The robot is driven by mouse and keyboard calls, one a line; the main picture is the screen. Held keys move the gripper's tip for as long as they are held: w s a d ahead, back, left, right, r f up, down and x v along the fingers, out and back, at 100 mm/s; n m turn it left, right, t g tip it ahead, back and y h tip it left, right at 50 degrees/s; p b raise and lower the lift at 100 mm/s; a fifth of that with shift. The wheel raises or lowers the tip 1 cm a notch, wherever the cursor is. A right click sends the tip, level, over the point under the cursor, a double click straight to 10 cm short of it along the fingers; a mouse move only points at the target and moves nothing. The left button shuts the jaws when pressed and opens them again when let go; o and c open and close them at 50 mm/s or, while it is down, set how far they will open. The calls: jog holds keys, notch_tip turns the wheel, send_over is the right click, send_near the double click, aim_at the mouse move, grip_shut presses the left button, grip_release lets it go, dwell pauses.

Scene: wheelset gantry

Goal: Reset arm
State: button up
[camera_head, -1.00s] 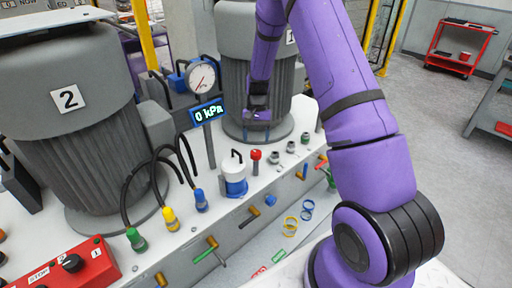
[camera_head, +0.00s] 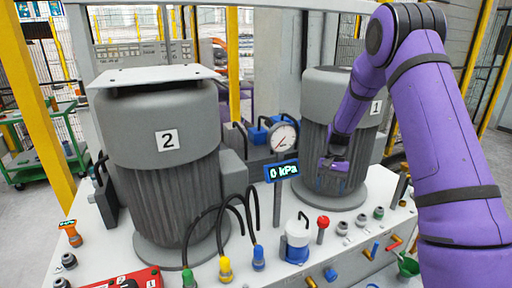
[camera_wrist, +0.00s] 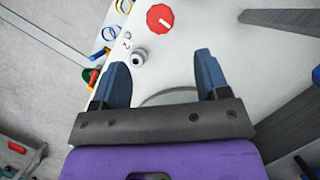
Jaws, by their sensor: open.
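My purple arm comes in from the right of the head view and bends down in front of the grey motor marked 1 (camera_head: 318,150). My gripper (camera_head: 336,165) is small and partly unclear there. In the wrist view my gripper (camera_wrist: 160,80) shows two blue fingers set wide apart with nothing between them. It is above the white bench top (camera_wrist: 215,40). A red round knob (camera_wrist: 160,18) and a small grey fitting (camera_wrist: 138,55) lie beyond the fingertips.
The motor marked 2 (camera_head: 160,160) stands on the left of the bench. A pressure gauge (camera_head: 283,137) with a 0 kPa display (camera_head: 283,170) stands between the motors. Hoses with green, yellow and blue (camera_head: 259,258) ends, a blue-white canister (camera_head: 297,240) and a red-topped knob (camera_head: 322,222) line the front.

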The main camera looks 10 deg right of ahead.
jog(key=s+a+r+n+t+h, duration=0.15)
jog(key=s+r, duration=0.25)
jog(key=r, duration=0.4)
jog(key=s+a+r+n+t, duration=0.1)
jog(key=s+a+r, duration=0.2)
jog(key=s+r, duration=0.3)
jog(key=s+a+r+n+t, duration=0.1)
jog(key=s+a+r+t, duration=0.15)
jog(key=r, duration=0.65)
jog(key=s+a+r+n+t, duration=0.1)
jog(key=s+r+t, duration=0.1)
jog(key=s, duration=0.8)
jog(key=s+a+r+n+t+h, duration=0.1)
jog(key=s+r, duration=0.3)
jog(key=s, duration=0.7)
jog(key=shift+a+r+n+t, duration=0.25)
jog(key=shift+a+n+t, duration=0.25)
jog(key=shift+a+n, duration=0.2)
jog(key=shift+w, duration=0.1)
jog(key=shift+c, duration=0.3)
